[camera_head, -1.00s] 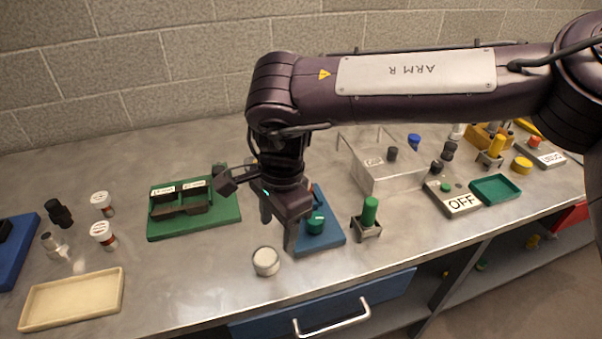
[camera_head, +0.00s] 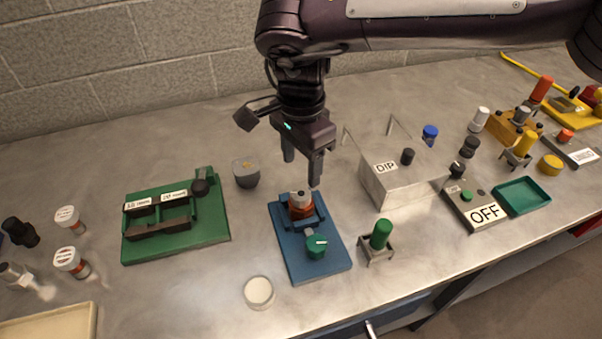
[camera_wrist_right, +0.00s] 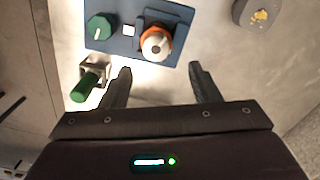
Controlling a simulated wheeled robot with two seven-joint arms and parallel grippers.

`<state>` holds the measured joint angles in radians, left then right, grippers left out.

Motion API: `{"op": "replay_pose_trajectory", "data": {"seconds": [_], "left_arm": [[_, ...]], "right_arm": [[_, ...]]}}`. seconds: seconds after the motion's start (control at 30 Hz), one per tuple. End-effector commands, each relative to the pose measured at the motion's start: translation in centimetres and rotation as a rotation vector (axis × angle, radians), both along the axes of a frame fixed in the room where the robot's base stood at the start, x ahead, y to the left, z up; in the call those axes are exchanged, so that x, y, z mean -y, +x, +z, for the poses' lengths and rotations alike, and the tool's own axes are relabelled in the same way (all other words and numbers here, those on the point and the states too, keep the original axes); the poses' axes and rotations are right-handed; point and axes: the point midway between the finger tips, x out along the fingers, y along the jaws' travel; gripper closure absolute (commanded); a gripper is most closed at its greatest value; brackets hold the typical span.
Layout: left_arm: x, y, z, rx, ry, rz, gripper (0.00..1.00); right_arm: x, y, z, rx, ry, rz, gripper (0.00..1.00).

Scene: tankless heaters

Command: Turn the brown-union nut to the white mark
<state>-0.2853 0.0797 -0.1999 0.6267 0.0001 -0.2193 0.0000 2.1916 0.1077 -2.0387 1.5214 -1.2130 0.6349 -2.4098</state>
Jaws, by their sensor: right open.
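The brown union (camera_head: 300,207) stands on the blue base plate (camera_head: 330,266), an orange-brown body with a pale grey nut on top. In the right wrist view the union (camera_wrist_right: 157,41) shows as an orange ring around a grey, round top. A green knob (camera_head: 317,246) with a white line is on the same plate. My right gripper (camera_head: 301,172) is open and empty, fingers pointing down, above and behind the union and apart from it. My left gripper is out of view.
A grey round cap (camera_head: 246,173) stands left of the blue plate, and a white-topped puck (camera_head: 258,292) lies in front. A green cylinder (camera_head: 381,234) stands in a holder to the right. The DIP box (camera_head: 405,187) and green rack (camera_head: 218,225) flank the area.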

Motion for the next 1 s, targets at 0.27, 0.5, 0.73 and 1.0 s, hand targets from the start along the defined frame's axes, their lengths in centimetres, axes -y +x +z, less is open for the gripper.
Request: {"op": "replay_pose_trajectory", "data": {"seconds": [0.27,0.5,0.73,1.0], "left_arm": [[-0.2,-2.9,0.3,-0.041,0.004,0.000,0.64],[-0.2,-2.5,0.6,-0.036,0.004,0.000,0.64],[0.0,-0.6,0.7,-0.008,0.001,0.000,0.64],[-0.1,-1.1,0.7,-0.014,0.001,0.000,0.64]], "right_arm": [[0.0,-0.2,-4.5,-0.004,0.000,0.001,0.44],[0.0,-0.1,-6.6,-0.001,-0.001,0.000,0.44],[0.0,-0.1,-6.8,0.001,-0.001,0.000,0.44],[0.0,-0.1,-6.8,0.001,-0.001,0.000,0.74]]}}
